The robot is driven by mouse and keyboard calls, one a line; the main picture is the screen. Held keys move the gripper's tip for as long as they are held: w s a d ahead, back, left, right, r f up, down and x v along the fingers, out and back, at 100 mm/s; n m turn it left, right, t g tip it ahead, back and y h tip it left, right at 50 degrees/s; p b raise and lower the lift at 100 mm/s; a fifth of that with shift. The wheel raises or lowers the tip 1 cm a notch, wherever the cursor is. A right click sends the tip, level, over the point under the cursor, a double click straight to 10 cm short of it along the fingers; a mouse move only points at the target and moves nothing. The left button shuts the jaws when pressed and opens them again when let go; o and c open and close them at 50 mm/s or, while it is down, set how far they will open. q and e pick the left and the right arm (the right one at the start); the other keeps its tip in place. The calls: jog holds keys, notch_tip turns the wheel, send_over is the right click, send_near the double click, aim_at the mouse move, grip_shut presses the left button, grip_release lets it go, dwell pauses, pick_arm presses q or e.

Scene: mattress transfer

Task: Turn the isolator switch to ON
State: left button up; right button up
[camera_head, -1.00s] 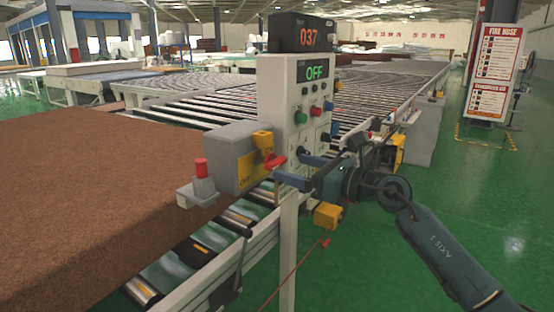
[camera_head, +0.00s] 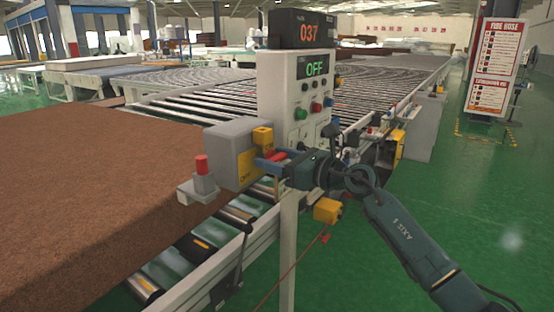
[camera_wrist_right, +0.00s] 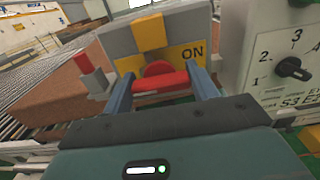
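The isolator switch is a grey box (camera_head: 232,142) with a yellow face, beside the control panel (camera_head: 283,95). Its red handle (camera_head: 275,155) also shows in the right wrist view (camera_wrist_right: 162,83), lying roughly crosswise in the picture. The word ON is on the yellow plate (camera_wrist_right: 193,53) to the handle's right. My right gripper (camera_head: 270,160) is at the switch. In the wrist view its blue fingers (camera_wrist_right: 162,88) are spread wide, one near each end of the handle; contact is unclear. The panel display (camera_head: 318,67) reads OFF. My left gripper is not in view.
A red button on a grey bracket (camera_head: 203,187) stands left of the switch box. A large brown mattress (camera_head: 90,190) lies on the roller conveyor. A dial (camera_wrist_right: 293,69) is close to the right finger in the wrist view. Green floor is open at right.

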jog(key=c, duration=0.5)
jog(key=shift+r+m+p, duration=0.15)
jog(key=shift+m+p, duration=0.45)
jog(key=shift+p, duration=0.2)
jog(key=shift+m+p, duration=0.6)
jog(key=shift+p, duration=0.2)
jog(key=shift+m+p, duration=1.9)
jog(key=shift+m, duration=0.2)
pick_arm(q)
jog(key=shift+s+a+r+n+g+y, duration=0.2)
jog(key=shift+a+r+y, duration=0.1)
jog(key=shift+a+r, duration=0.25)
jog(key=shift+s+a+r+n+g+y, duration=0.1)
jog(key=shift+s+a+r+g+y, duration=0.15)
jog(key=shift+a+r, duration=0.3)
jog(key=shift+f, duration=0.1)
pick_arm(e)
jog(key=shift+f+m, duration=0.2)
jog(key=shift+m, duration=0.1)
jog(key=o, duration=1)
